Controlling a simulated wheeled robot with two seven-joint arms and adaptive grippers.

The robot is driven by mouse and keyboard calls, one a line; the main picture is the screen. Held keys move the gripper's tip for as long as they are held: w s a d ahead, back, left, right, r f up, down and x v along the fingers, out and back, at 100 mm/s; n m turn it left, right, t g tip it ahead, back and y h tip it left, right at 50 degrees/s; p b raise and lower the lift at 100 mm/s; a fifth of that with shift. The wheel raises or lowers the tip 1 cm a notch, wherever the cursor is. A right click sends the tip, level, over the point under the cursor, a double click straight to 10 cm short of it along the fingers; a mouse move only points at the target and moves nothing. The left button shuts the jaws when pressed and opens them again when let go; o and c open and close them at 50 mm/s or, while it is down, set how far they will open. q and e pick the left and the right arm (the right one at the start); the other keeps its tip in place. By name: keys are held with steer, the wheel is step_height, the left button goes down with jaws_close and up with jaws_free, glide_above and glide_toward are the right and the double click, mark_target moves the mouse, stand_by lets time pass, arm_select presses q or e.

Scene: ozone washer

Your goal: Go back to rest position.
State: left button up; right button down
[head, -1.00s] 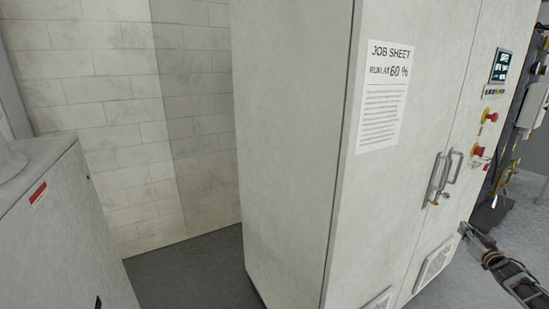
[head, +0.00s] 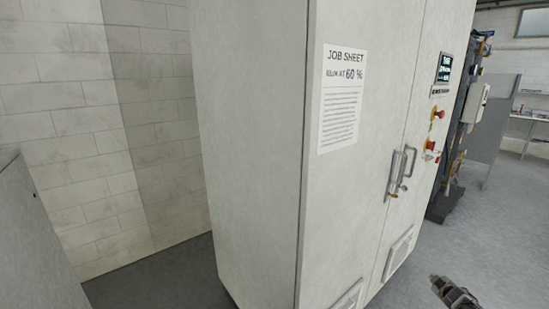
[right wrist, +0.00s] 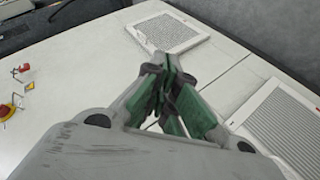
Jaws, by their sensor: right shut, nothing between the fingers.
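My right gripper (head: 440,284) shows at the bottom right of the head view, in front of the cabinet and apart from it. In the right wrist view the right gripper (right wrist: 168,88) has its green-padded fingers together, with nothing between them. The tall pale cabinet (head: 255,150) fills the middle of the head view. Its doors, with two handles (head: 397,172), are closed. My left gripper is in neither view.
A job sheet (head: 341,100) reading "RUN AT 60 %" is on the cabinet front. A grey cabinet (head: 35,250) stands at the left. The floor (head: 500,230) at right is clear.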

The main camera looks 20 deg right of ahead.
steer(key=s+a+f+g+y, duration=0.1)
steer(key=s+a+f+g, duration=0.1)
steer(key=s+a+f, duration=0.55)
steer(key=s+a+f+g+y, duration=0.1)
steer(key=s+a+f, duration=0.3)
steer(key=a+f, duration=0.65)
steer(key=s+a+f+g+y, duration=0.1)
steer(key=s+a+f+g, duration=0.1)
steer(key=s+a+f, duration=0.75)
steer(key=s+a+f+y, duration=0.1)
steer(key=s+a+f, duration=0.3)
steer(key=a, duration=0.6)
steer(key=s+a+f+g+y, duration=0.1)
steer(key=s+a+f, duration=0.4)
steer(key=a, duration=0.6)
steer(key=s+a+f+g+y, duration=0.1)
steer(key=s+a+f, duration=0.3)
steer(key=s+a, duration=0.4)
steer(key=a+y, duration=0.1)
steer(key=a, duration=0.2)
steer(key=shift+a+f+y, duration=0.2)
steer(key=shift+y, duration=0.2)
steer(key=shift+s, duration=0.15)
